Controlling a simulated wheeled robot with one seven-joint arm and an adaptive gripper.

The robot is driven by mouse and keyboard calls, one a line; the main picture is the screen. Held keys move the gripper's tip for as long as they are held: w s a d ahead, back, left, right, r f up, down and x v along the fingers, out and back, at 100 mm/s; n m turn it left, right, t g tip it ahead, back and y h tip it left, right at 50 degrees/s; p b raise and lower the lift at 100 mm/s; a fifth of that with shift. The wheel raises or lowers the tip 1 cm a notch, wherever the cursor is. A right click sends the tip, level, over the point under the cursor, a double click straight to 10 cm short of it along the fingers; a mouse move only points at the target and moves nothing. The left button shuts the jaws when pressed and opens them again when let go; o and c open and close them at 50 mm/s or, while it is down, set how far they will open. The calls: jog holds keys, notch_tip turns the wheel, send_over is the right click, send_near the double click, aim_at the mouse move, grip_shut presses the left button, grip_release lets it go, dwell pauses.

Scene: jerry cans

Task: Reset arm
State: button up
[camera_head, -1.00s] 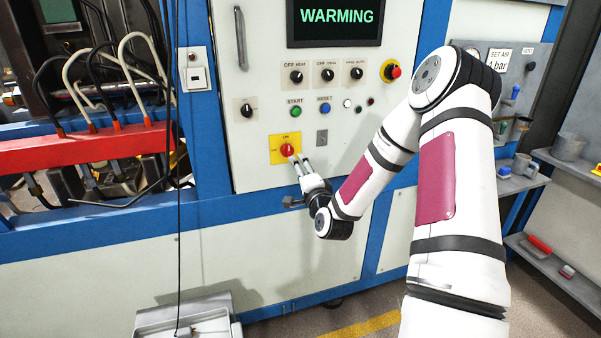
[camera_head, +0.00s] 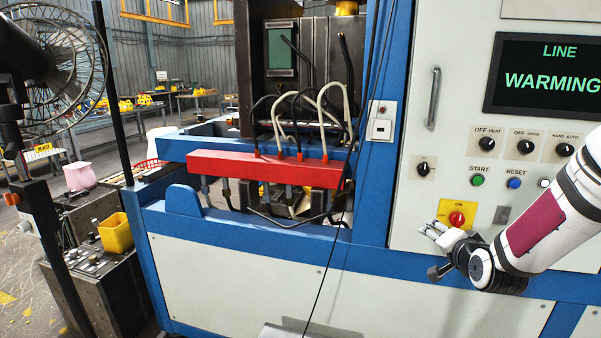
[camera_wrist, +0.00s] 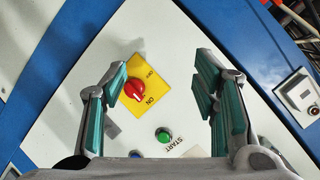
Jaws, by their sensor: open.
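My gripper (camera_head: 437,233) is in front of the machine's control panel, just below and left of the red rotary switch (camera_head: 457,218) on its yellow plate. In the wrist view my gripper (camera_wrist: 165,88) is open, with its two teal-padded fingers apart and nothing between their pads. The red switch (camera_wrist: 135,90) shows there near the left finger, with a little of the panel visible between them. The green START button (camera_wrist: 163,134) shows lower between the fingers. My white arm comes in from the right in the head view.
The panel (camera_head: 455,130) carries several knobs, buttons and a screen (camera_head: 548,75) reading LINE WARMING. A red bar (camera_head: 265,168) with hoses is to the left. A fan (camera_head: 70,70), a yellow bin (camera_head: 115,233) and a dark cabinet stand further left.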

jog(key=s+a+r+n+g, duration=0.3)
jog(key=s+a, duration=0.1)
jog(key=s, duration=0.8)
jog(key=s+a+r+n+g+y, duration=0.1)
jog(key=s+a+r+n+g, duration=0.2)
jog(key=s, duration=0.9)
jog(key=s+a+r+n+g, duration=0.3)
jog(key=s+a, duration=0.4)
jog(key=s, duration=0.5)
jog(key=shift+a+r+n, duration=0.25)
jog(key=shift+r+n, duration=0.6)
jog(key=shift+n, duration=0.15)
jog(key=shift+s, duration=0.1)
